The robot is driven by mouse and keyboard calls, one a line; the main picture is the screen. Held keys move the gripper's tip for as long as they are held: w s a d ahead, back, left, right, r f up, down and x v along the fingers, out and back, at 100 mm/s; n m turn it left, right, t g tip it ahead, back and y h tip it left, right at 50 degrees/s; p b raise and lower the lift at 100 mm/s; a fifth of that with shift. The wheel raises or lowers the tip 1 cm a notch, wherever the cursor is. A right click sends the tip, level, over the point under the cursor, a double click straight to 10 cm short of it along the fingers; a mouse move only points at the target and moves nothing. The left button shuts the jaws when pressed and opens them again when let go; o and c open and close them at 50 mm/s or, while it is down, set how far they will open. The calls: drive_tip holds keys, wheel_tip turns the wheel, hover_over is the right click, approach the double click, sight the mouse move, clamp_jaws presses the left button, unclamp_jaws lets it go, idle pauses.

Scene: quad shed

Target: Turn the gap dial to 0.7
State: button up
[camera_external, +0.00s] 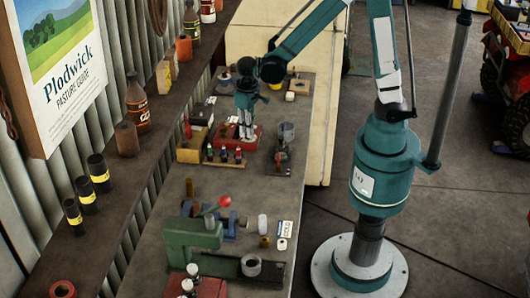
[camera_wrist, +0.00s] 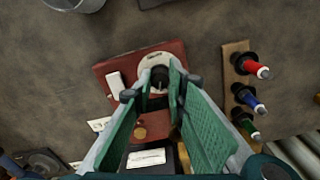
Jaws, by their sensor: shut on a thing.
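A dark red box (camera_wrist: 118,66) lies on the workbench, with a round white dial plate (camera_wrist: 157,61) at one end. A black knob (camera_wrist: 159,77) sits in the middle of the plate. My gripper (camera_wrist: 160,88) has its two green fingers on either side of the knob and is shut on it. In the external view, my gripper (camera_external: 246,133) points down onto the red box (camera_external: 254,145), and the knob is hidden there. The dial's markings are too small to read, so its setting cannot be told.
A wooden rack with red, blue and green-tipped tools (camera_wrist: 247,90) stands close to the right of the box in the wrist view. A green press with a red-knobbed lever (camera_external: 190,240) stands nearer the camera. Bare bench (camera_external: 215,185) lies between.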

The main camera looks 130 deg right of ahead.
drive_tip(key=o, duration=0.9)
drive_tip(key=shift+r, duration=0.15)
drive_tip(key=shift+r, duration=5.9)
drive_tip(key=shift+a, duration=0.1)
